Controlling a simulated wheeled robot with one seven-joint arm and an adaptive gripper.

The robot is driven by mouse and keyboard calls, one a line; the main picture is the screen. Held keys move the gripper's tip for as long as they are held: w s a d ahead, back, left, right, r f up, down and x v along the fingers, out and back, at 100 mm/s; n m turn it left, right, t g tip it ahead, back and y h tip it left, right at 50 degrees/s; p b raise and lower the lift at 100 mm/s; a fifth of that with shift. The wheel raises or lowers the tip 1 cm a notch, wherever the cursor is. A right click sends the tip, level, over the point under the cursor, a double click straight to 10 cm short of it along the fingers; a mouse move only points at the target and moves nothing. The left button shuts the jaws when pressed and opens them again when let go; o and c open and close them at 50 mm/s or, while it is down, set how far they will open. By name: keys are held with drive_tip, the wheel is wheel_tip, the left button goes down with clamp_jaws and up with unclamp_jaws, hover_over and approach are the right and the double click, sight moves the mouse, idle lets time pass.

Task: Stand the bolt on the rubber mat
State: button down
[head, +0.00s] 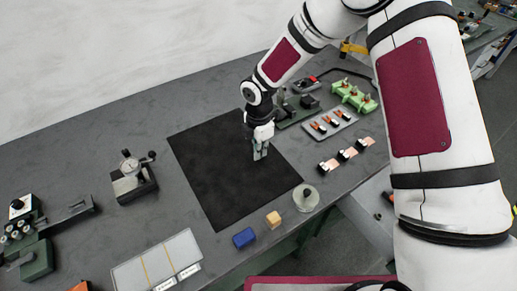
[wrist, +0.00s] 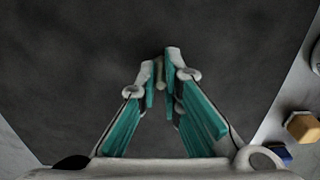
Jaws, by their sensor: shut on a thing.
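The black rubber mat (head: 215,172) lies flat on the grey bench, and its dark surface (wrist: 80,60) fills most of the wrist view. My gripper (head: 260,154) is over the right part of the mat, pointing down. In the wrist view my gripper (wrist: 163,82) has its teal-padded fingers closed on a small, narrow, pale thing, which I take to be the bolt (wrist: 159,72). Most of the bolt is hidden between the fingers. I cannot tell whether its lower end touches the mat.
A blue block (head: 244,238), a wooden block (head: 273,219) and a round metal weight (head: 306,198) stand along the mat's front edge. A dial gauge stand (head: 133,182) is to the left. A grey tray (head: 329,124) and a green holder (head: 355,96) are to the right. The mat's left part is clear.

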drive_tip(key=c, duration=1.8)
unclamp_jaws()
drive_tip(key=shift+o, duration=0.2)
wheel_tip(320, 180, up, 12)
drive_tip(key=b, duration=0.1)
drive_tip(key=s+d+r+m+t+h, duration=0.1)
drive_tip(key=s+d+r+m, duration=0.2)
drive_tip(key=d+r+m, duration=0.35)
drive_tip(key=s+d+r+m+t, duration=0.2)
drive_tip(key=s+d+r+m, duration=0.5)
drive_tip(key=r, duration=0.5)
drive_tip(key=s+d+r+m+t, duration=0.1)
drive_tip(key=s+d+r+m, duration=0.1)
drive_tip(key=s+m, duration=0.3)
drive_tip(key=s+d+r+m+t+y, duration=0.1)
drive_tip(key=s+d+m, duration=0.3)
drive_tip(key=s, duration=0.6)
drive_tip(key=shift+d+r+m, duration=0.4)
drive_tip(key=shift+r+m, duration=0.4)
drive_tip(key=shift+m, duration=0.35)
